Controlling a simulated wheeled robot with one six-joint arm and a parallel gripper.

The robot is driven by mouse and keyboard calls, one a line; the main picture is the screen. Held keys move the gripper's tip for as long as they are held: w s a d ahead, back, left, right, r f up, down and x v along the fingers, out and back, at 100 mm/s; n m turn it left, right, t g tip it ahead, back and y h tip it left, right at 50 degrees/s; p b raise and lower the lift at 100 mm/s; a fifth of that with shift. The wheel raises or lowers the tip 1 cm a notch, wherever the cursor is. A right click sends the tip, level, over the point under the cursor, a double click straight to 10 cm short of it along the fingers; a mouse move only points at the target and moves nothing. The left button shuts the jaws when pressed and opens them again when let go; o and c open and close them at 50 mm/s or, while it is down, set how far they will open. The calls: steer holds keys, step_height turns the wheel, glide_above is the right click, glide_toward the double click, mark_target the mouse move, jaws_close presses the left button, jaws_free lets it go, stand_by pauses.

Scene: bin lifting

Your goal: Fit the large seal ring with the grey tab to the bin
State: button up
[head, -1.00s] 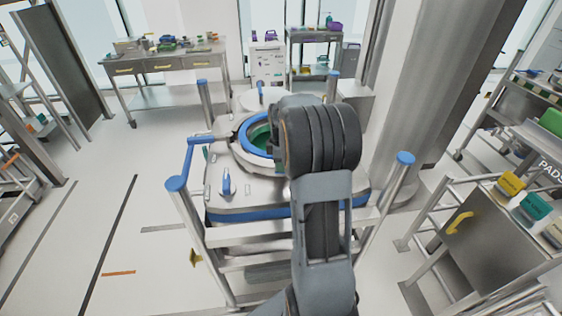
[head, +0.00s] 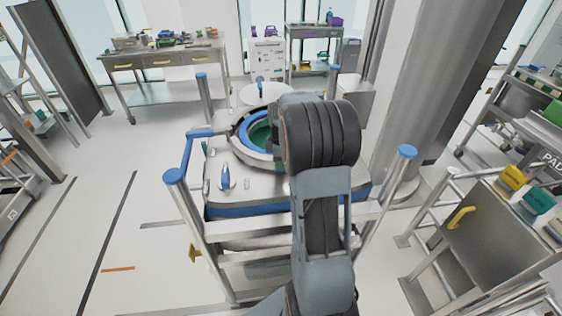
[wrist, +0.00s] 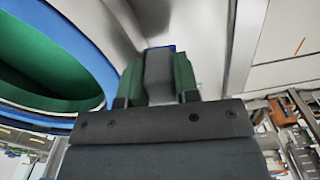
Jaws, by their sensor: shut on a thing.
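The bin (head: 285,186) stands ahead of me, with a pale top, a blue lower band and a round opening. A large blue ring (head: 245,128) lies at the opening, with green inside it. The ring also fills the left of the wrist view (wrist: 90,38). My gripper (wrist: 158,82) is shut on a grey tab (wrist: 158,70) between its green finger pads, to the right of that ring. A blue edge shows just beyond the tab. Whether the tab joins the ring is hidden. In the head view my arm hides my gripper and the right part of the opening.
A blue lever (head: 188,150) and a small blue knob (head: 226,178) stand on the bin's left side. Blue-capped posts (head: 405,153) rise around the bin. A steel cabinet (head: 478,235) is at the right, and a workbench (head: 165,58) at the back left. The left floor is open.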

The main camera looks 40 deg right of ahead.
steer(key=shift+f, duration=0.2)
stand_by(0.4)
steer(key=o, duration=1.1)
steer(key=shift+c, duration=0.2)
step_height(320, 180, up, 14)
steer(key=b, duration=0.1)
steer(key=shift+f, duration=0.1)
stand_by(0.4)
